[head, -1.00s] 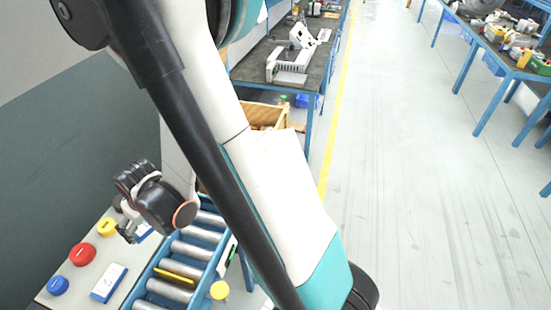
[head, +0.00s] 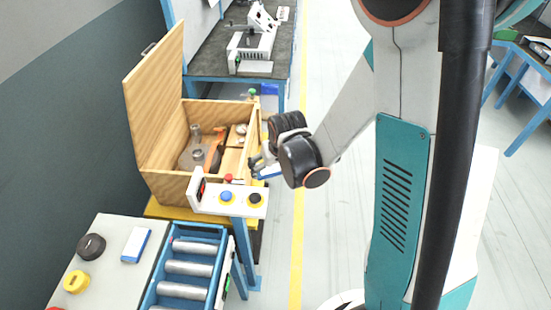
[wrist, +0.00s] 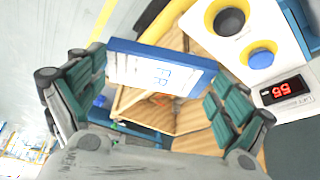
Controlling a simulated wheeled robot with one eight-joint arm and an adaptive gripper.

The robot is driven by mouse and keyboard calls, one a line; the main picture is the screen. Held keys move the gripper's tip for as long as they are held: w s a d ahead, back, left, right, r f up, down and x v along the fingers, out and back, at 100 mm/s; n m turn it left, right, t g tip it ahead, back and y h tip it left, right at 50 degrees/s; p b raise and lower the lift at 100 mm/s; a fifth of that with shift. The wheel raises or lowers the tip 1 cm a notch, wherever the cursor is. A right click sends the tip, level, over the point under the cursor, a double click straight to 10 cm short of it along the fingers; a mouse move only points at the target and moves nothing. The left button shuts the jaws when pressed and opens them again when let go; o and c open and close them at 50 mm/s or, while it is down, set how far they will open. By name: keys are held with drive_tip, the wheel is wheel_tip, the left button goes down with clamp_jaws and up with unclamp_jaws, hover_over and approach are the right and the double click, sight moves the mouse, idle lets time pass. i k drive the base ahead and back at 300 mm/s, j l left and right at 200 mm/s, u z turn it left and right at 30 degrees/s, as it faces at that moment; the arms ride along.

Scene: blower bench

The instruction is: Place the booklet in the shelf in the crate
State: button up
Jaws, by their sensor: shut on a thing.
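My gripper (head: 258,168) is shut on a blue-and-white booklet (head: 270,172), at the right side of the wooden crate in the head view. In the wrist view the booklet (wrist: 160,72) lies between the two green-padded fingers of my gripper (wrist: 157,82), its lettered white face towards the camera. The wooden crate (head: 168,187) stands open, its lid raised on the left. A light wooden shelf (head: 231,160) shows in its right part, partly hidden by the crate wall. The crate also shows behind the booklet in the wrist view (wrist: 205,143).
A control panel (head: 232,207) with buttons stands in front of the crate, close to my gripper. Metal parts (head: 197,145) lie in the crate's left part. A roller conveyor (head: 187,267) and a table with another blue-and-white booklet (head: 136,245) are nearer.

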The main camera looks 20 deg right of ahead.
sight(232, 170)
drive_tip(key=i+l+z, duration=0.1)
drive_tip(key=z, duration=0.3)
drive_tip(key=i+l+z, duration=0.1)
drive_tip(key=z, duration=0.3)
drive_tip(key=i+u, duration=0.25)
drive_tip(key=u, duration=0.2)
drive_tip(key=i+l+u, duration=0.15)
drive_tip(key=u, duration=0.3)
drive_tip(key=i+u, duration=0.1)
drive_tip(key=u, duration=0.25)
drive_tip(key=i+l+u, duration=0.1)
drive_tip(key=u, duration=0.25)
drive_tip(key=i+l+u, duration=0.1)
drive_tip(key=u, duration=0.2)
drive_tip(key=j, duration=0.3)
drive_tip(key=i+j, duration=0.1)
drive_tip(key=j, duration=0.2)
